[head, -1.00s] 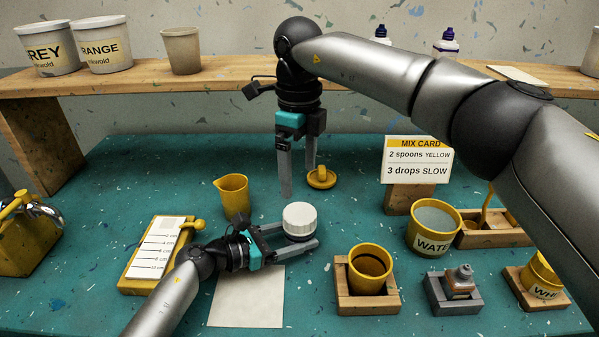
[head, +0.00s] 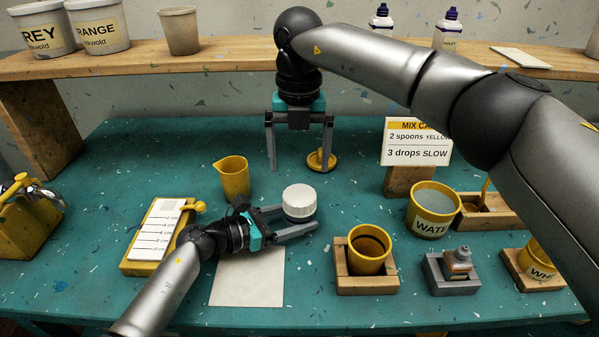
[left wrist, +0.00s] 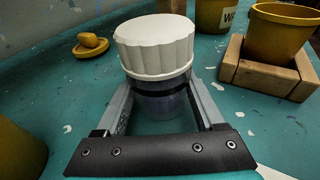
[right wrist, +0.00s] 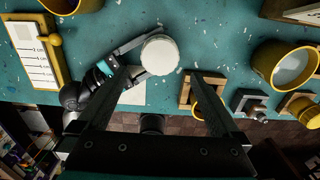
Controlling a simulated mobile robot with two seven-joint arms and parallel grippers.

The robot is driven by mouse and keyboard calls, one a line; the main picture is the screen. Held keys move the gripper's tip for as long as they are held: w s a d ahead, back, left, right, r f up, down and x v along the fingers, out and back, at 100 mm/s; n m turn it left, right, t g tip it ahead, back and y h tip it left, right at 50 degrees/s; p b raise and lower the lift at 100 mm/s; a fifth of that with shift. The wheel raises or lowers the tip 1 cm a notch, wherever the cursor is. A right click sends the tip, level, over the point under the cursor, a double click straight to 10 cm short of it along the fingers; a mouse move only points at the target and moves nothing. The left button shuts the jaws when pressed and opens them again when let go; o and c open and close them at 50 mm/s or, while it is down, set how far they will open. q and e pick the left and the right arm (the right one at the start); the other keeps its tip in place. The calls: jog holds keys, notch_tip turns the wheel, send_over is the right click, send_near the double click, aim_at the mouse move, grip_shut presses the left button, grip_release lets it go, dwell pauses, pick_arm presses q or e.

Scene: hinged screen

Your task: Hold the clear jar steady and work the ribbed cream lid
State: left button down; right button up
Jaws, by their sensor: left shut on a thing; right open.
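The ribbed cream lid (head: 299,198) sits on top of the clear jar (head: 300,217), which stands upright on the teal table. In the left wrist view the lid (left wrist: 156,46) covers the top of the jar (left wrist: 162,103), whose see-through wall shows below it. My left gripper (head: 297,222) is shut on the jar, one finger on each side, below the lid. My right gripper (head: 301,168) is open and empty, pointing down above the table behind the jar. In the right wrist view the lid (right wrist: 159,55) shows from above, between and beyond the open fingers.
A yellow beaker (head: 234,178) and a yellow knobbed piece (head: 321,160) stand near the jar. A yellow cup in a wooden holder (head: 366,283) is to the right, with a water cup (head: 432,212) beyond. White paper (head: 248,280) lies in front. A shelf (head: 230,68) runs behind.

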aim_at(300, 194)
notch_tip(300, 194, down, 9)
jog(key=shift+r, duration=0.4)
jog(key=shift+c, duration=0.7)
jog(key=c, duration=0.9)
jog(key=n, duration=0.6)
jog(key=shift+c, duration=0.2)
jog(key=n, duration=1.9)
jog(key=shift+r, duration=3.25)
jog(key=shift+r, duration=0.1)
